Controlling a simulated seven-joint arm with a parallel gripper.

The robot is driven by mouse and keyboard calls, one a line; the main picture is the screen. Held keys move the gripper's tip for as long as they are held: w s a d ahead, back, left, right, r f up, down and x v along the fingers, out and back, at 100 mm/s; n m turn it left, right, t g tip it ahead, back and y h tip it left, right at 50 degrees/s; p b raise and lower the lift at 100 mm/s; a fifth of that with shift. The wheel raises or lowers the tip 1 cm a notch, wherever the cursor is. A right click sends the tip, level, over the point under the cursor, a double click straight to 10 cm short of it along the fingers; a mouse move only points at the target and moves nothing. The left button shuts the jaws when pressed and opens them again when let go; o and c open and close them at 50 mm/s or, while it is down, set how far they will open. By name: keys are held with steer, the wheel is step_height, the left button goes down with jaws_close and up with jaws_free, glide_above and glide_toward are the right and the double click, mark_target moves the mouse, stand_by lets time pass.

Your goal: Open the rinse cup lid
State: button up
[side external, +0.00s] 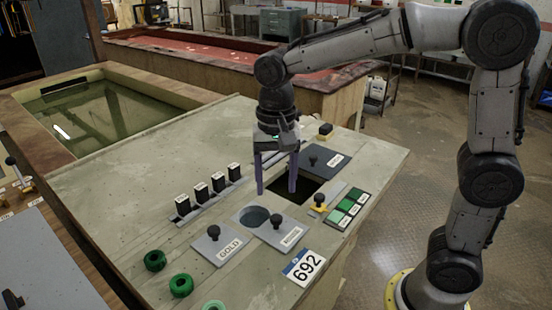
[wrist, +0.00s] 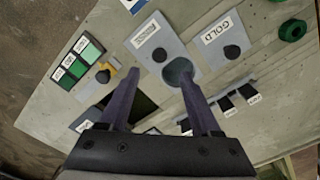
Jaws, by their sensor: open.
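A grey square lid (side external: 287,234) with a black knob and a white label, hard to read but probably the rinse label, lies on the sloped panel. It also shows in the wrist view (wrist: 150,32). Beside it is a round cup opening (side external: 256,217), largely uncovered; the lid seems to overlap its edge. The opening also shows in the wrist view (wrist: 178,70), partly behind a finger. My gripper (side external: 276,191) is open and empty, fingers pointing down above the panel, behind the lid and its knob. In the wrist view my gripper (wrist: 160,77) has its fingers spread apart.
A lid marked GOLD (side external: 226,251) lies left of the rinse lid. A dark rectangular opening (side external: 298,190) and a dark lid with a knob (side external: 328,161) lie behind.

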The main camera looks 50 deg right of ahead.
step_height(320, 180, up, 6)
steer(key=shift+f, duration=0.1)
stand_by(0.4)
steer(key=s+d+r+t, duration=0.3)
steer(key=s+d, duration=0.3)
steer(key=s, duration=0.5)
steer(key=s+d+f+n+t, duration=0.1)
steer(key=s+f+n+t, duration=0.1)
steer(key=s+f+n, duration=0.4)
steer(key=shift+f+n+t, duration=0.3)
steer(key=shift+f+n, duration=0.45)
steer(key=shift+n, duration=0.75)
steer(key=shift+s+d, duration=0.1)
